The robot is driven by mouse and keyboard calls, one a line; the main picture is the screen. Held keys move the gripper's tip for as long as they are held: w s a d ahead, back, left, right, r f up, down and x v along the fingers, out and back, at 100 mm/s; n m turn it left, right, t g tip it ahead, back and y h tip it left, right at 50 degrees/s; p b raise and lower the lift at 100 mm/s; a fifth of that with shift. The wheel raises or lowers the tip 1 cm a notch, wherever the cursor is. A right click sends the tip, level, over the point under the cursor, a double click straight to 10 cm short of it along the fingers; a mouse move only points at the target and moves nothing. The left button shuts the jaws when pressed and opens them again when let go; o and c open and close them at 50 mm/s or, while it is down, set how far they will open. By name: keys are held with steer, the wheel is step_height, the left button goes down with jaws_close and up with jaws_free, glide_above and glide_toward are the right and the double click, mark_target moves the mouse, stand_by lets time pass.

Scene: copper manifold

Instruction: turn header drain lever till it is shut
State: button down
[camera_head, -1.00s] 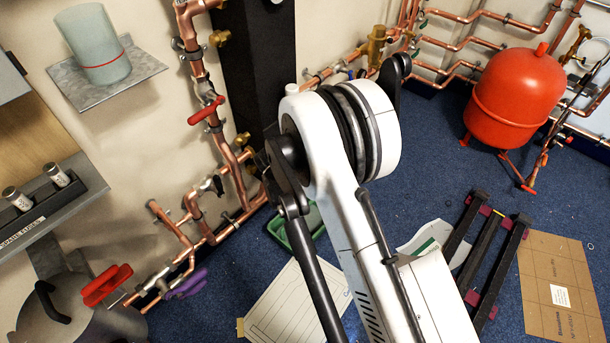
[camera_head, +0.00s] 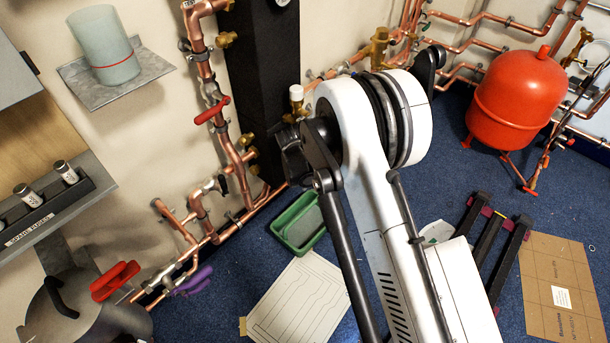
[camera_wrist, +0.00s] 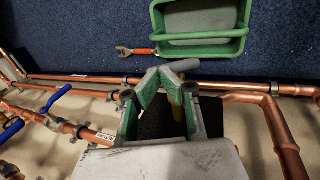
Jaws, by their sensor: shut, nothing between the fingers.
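My gripper (camera_wrist: 163,78) shows in the wrist view with its green-padded fingers shut and empty. It is over the low copper pipe (camera_wrist: 75,78) along the wall foot. A grey rounded piece (camera_wrist: 180,67) shows just beyond the fingertips; contact cannot be told. A brass part (camera_wrist: 177,108) is partly hidden between the fingers. Two blue levers (camera_wrist: 57,98) are at the left of the wrist view. In the head view, a red lever (camera_head: 212,110) sits on the upright pipe. I cannot tell which handle is the header drain lever. My gripper is hidden in the head view.
A green tray (camera_head: 299,226) stands on the blue floor; an orange-handled wrench (camera_wrist: 137,51) lies beside it. A red tank (camera_head: 515,95) stands at the right. Red (camera_head: 114,281) and purple (camera_head: 192,281) handles are low left. Cardboard (camera_head: 563,285) lies at the right.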

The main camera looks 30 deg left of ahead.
steer(key=shift+w, duration=0.1)
steer(key=shift+w+f, duration=0.1)
steer(key=shift+w, duration=0.2)
steer(key=shift+w+f, duration=0.25)
steer(key=shift+w, duration=0.15)
stand_by(0.6)
steer(key=shift+s, duration=0.15)
steer(key=shift+s, duration=0.7)
steer(key=v, duration=1.2)
